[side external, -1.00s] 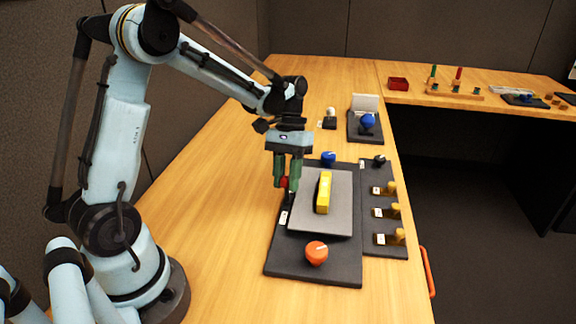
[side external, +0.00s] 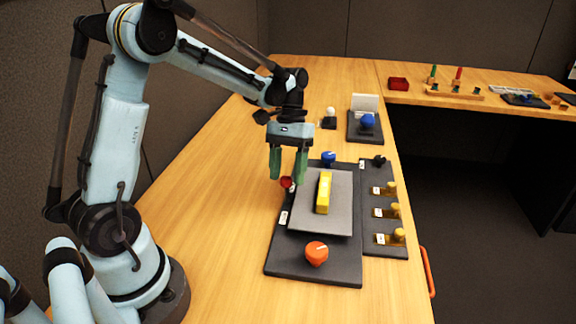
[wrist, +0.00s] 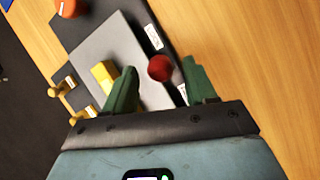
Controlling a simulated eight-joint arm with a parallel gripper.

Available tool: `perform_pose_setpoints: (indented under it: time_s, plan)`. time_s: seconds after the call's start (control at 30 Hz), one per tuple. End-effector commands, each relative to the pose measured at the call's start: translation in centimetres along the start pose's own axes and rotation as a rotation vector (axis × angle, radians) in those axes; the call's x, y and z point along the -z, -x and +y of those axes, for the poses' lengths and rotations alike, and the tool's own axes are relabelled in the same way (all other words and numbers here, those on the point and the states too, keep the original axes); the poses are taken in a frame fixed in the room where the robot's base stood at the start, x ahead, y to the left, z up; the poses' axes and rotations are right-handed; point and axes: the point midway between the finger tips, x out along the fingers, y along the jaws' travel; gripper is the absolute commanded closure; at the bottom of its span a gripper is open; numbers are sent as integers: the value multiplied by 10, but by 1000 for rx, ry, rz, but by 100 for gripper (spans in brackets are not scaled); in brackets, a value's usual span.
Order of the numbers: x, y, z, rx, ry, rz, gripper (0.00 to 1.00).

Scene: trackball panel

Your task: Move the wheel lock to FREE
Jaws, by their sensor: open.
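A red ball knob (side external: 287,183) stands at the left edge of the dark trackball panel (side external: 312,270); I take it to be the wheel lock's handle. In the wrist view the red knob (wrist: 160,68) sits between my spread fingers, beside white labels (wrist: 153,37) whose text is too small to read. My gripper (side external: 288,172) is open and points down over the knob, with green fingers apart on either side of it. In the wrist view, space shows between each finger and the knob. The knob's stem is mostly hidden.
A raised grey plate (side external: 340,219) with a yellow bar (side external: 323,193) lies right of the knob. An orange knob (side external: 316,253) is in front and a blue knob (side external: 328,158) behind. Several yellow levers (side external: 398,235) line the right side. The wooden desk left of the panel is clear.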

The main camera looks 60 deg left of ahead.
Motion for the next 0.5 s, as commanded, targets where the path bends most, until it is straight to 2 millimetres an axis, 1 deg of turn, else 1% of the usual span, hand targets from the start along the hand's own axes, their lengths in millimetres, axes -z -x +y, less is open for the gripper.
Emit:
perform_pose_setpoints:
  time_s: [0.3, 0.5]
  plan:
    - [0, 56, 0, -1, 2, 0, 44]
    - [0, 86, 0, 0, 0, 0, 44]
